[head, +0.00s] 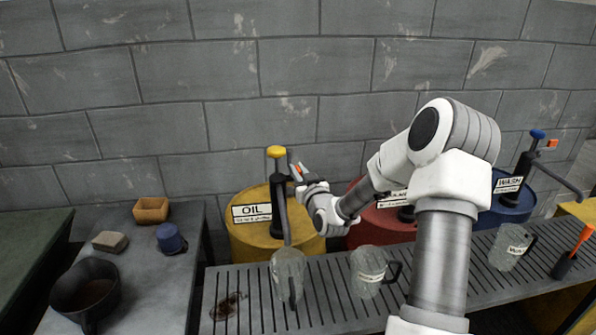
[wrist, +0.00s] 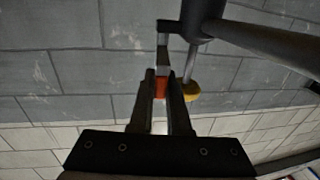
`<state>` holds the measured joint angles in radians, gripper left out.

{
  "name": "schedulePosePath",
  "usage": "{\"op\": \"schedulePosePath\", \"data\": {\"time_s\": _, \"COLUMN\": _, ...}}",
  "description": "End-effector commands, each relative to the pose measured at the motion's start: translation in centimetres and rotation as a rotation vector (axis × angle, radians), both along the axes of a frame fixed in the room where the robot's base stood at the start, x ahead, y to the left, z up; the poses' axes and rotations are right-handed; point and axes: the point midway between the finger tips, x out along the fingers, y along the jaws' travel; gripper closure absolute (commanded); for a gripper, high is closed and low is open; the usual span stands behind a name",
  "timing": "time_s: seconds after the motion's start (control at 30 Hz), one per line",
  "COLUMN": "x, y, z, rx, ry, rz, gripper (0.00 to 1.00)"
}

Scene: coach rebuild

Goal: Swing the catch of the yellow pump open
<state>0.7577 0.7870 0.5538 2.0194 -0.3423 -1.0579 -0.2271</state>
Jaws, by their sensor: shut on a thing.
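The yellow pump (head: 277,205) stands on the yellow drum labelled OIL (head: 240,245), with a yellow knob (head: 276,152) on top and a dark body. The knob also shows in the wrist view (wrist: 191,90). My gripper (head: 298,171) is at the pump's upper right side. In the wrist view its two fingers (wrist: 162,80) are shut on the orange-red end of the catch (wrist: 160,90). The catch's grey bar runs from there up to the dark pump head. In the head view my fingers partly hide the catch.
A clear jug (head: 288,268) stands below the pump's spout on the slatted bench (head: 255,320). Another jug (head: 366,270) stands to its right. My arm partly hides the red drum (head: 375,232). A blue drum (head: 510,205) with its own pump is at right. A block wall is close behind.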

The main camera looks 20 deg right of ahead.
Motion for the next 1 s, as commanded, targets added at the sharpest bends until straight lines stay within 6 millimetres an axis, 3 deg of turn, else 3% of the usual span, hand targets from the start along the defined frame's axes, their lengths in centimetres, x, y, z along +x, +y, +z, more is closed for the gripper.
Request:
{"op": "schedulePosePath", "data": {"time_s": 0.67, "x": -0.01, "y": -0.04, "z": -0.08, "rx": 0.000, "ry": 0.000, "rz": 0.005, "gripper": 1.00}}
{"op": "schedulePosePath", "data": {"time_s": 1.0, "x": 0.05, "y": -0.69, "z": -0.09, "rx": 0.000, "ry": -0.004, "rz": 0.116, "gripper": 1.00}}
